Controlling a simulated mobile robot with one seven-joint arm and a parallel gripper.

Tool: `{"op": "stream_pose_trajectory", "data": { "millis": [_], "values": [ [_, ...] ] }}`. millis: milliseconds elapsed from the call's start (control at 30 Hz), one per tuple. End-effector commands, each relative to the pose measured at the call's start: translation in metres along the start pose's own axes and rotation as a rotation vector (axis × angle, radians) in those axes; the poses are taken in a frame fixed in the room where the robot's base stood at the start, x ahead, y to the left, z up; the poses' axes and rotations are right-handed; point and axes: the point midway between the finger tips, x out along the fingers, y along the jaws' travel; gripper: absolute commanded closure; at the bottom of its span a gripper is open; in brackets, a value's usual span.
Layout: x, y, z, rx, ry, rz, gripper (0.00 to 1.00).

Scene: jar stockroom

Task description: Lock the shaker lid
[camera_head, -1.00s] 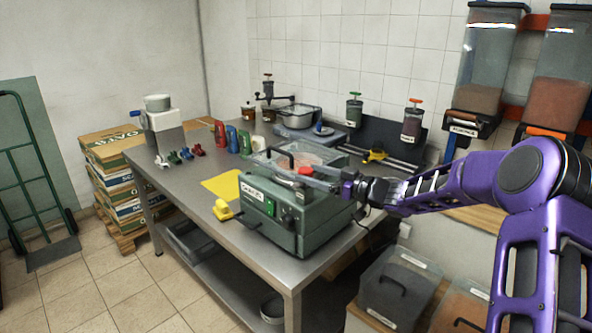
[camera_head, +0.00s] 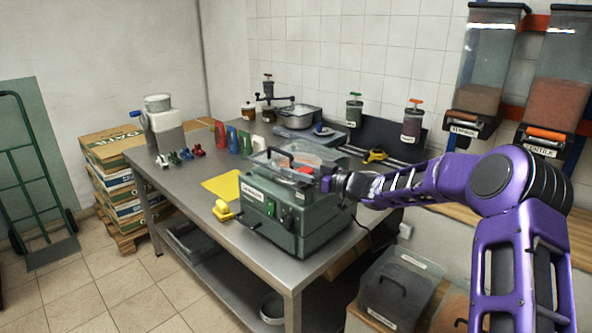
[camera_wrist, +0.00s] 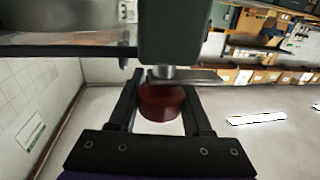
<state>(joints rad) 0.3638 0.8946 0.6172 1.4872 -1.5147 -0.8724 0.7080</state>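The shaker (camera_head: 285,215) is a green-grey box machine on the steel table, with a clear lid (camera_head: 268,160) on top that has a black handle (camera_head: 281,155). A red knob (camera_head: 306,170) shows at the lid's right side. My gripper (camera_head: 318,176) reaches it from the right. In the wrist view the red knob (camera_wrist: 160,100), on a short metal stem, sits between the two dark fingers of my gripper (camera_wrist: 160,88). The fingers are apart on either side of it, with no clear grip on it. The lid looks down on the shaker; its far edge is partly hidden.
A yellow sheet (camera_head: 222,186) and a yellow object (camera_head: 222,210) lie left of the shaker. Behind it are a pot (camera_head: 297,115) and jars with pump tops, such as a green one (camera_head: 354,109). Clear dispensers (camera_head: 487,70) hang at the right.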

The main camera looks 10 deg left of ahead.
Motion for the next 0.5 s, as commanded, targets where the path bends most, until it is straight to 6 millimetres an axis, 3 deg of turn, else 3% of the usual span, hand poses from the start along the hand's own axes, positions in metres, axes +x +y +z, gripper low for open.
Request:
{"op": "stream_pose_trajectory", "data": {
  "millis": [33, 133, 167, 500],
  "values": [
    [-0.0001, -0.0001, 0.0001, 0.0, 0.0, 0.0, 0.8],
    [-0.0002, -0.0001, 0.0001, 0.0, 0.0, 0.0, 0.98],
    [-0.0002, -0.0001, 0.0001, 0.0, 0.0, 0.0, 1.0],
    [-0.0003, 0.0007, 0.0028, 0.0, 0.0, 0.043, 1.0]
  ]
}}
